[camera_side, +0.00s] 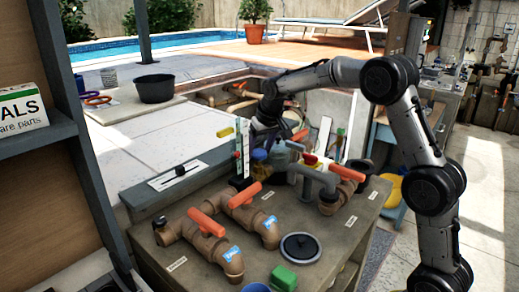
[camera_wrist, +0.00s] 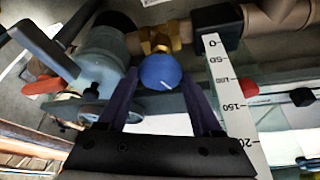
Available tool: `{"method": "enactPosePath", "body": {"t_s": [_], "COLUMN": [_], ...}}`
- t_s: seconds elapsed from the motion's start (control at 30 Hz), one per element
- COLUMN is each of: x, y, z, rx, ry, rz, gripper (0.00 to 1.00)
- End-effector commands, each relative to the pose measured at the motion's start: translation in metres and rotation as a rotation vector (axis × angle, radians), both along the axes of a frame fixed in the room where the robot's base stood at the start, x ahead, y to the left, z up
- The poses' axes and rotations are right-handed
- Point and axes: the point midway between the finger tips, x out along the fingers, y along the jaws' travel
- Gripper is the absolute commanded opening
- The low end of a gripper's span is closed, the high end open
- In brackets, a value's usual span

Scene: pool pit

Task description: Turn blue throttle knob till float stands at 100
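The round blue throttle knob (camera_wrist: 160,71) sits on a brass fitting in the wrist view, its white mark pointing right and slightly down. My gripper (camera_wrist: 160,82) is open, one dark finger on each side of the knob; small gaps seem to show, and contact is unclear. A white scale (camera_wrist: 228,88) marked 0 to 200 runs beside it. A red piece (camera_wrist: 246,84) lies beside the scale near 100; I cannot tell whether it is the float.
Brown pipes with orange handles (camera_side: 208,222) and a black round lid (camera_side: 300,247) cover the bench front. In the wrist view a grey lever (camera_wrist: 45,50) is close left of my fingers.

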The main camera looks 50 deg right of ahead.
Motion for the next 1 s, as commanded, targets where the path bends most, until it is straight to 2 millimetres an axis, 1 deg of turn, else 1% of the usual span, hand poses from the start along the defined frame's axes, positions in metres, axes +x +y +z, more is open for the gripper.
{"method": "enactPosePath", "body": {"t_s": [0.03, 0.07, 0.37, 0.47, 0.57, 0.63, 0.8, 1.0], "x": [0.0, 0.0, 0.0, -0.002, -0.006, -0.01, -0.024, -0.038], "y": [0.0, 0.0, 0.0, 0.001, 0.002, 0.004, 0.009, 0.014], "z": [0.001, 0.001, 0.001, 0.006, 0.019, 0.03, 0.065, 0.102], "rx": [-0.001, -0.001, -0.001, 0.0, -0.002, -0.002, -0.002, -0.002], "ry": [-0.002, -0.002, -0.001, -0.002, -0.006, -0.007, -0.007, -0.006], "rz": [0.001, 0.001, 0.001, 0.001, 0.001, 0.001, 0.002, 0.002], "gripper": [0.74, 0.79, 0.79, 0.79, 0.79, 0.79, 0.79, 0.79]}}
